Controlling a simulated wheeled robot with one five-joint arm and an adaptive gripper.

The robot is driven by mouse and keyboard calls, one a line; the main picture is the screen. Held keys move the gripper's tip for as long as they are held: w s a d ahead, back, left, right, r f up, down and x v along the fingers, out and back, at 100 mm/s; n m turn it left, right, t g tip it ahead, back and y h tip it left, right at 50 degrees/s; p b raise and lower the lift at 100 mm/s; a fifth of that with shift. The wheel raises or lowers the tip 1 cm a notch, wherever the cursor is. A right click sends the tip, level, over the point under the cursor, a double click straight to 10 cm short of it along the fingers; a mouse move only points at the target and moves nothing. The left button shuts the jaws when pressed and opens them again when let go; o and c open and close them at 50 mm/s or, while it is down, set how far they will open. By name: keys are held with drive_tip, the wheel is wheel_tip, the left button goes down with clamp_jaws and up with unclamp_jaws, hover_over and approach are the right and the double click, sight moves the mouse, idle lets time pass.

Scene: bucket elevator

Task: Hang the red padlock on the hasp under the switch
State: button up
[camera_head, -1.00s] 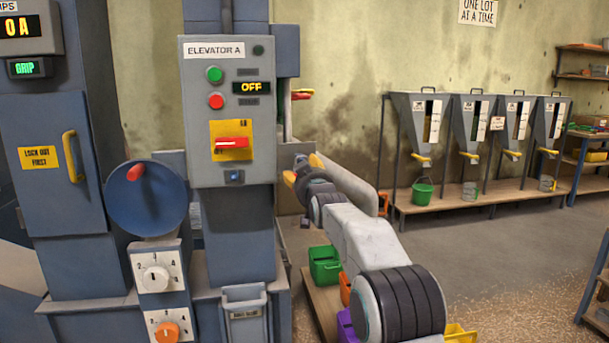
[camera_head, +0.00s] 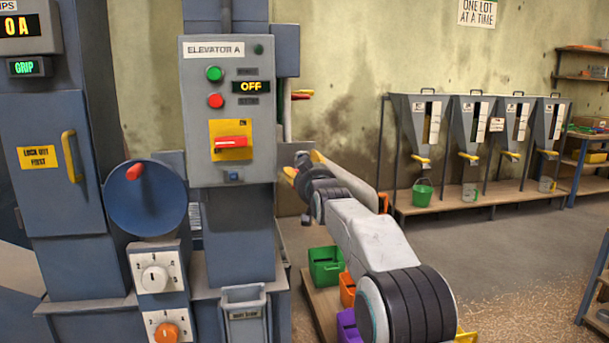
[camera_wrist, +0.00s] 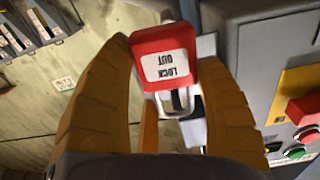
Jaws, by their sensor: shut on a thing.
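The red padlock (camera_wrist: 165,60) with a white "LOCK OUT" label is held between the orange fingers of my gripper (camera_wrist: 168,68). Its metal shackle (camera_wrist: 178,100) points down in the wrist view, in front of a grey metal part; I cannot tell whether they touch. In the head view my gripper (camera_head: 303,170) is just right of the grey elevator panel, near the height of the hasp, and the padlock cannot be made out. The switch (camera_head: 231,141) has a red handle on a yellow plate. The small blue-grey hasp (camera_head: 233,176) sits under it and looks empty.
The panel (camera_head: 200,120) shows OFF, with a green button (camera_head: 214,74) and a red button (camera_head: 215,101). A blue handwheel (camera_head: 147,198) stands left. Colored bins (camera_head: 325,265) lie low beside my arm.

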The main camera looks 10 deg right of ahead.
drive_tip(key=s+b, duration=0.5)
drive_tip(key=s, duration=0.1)
idle(0.7)
idle(1.0)
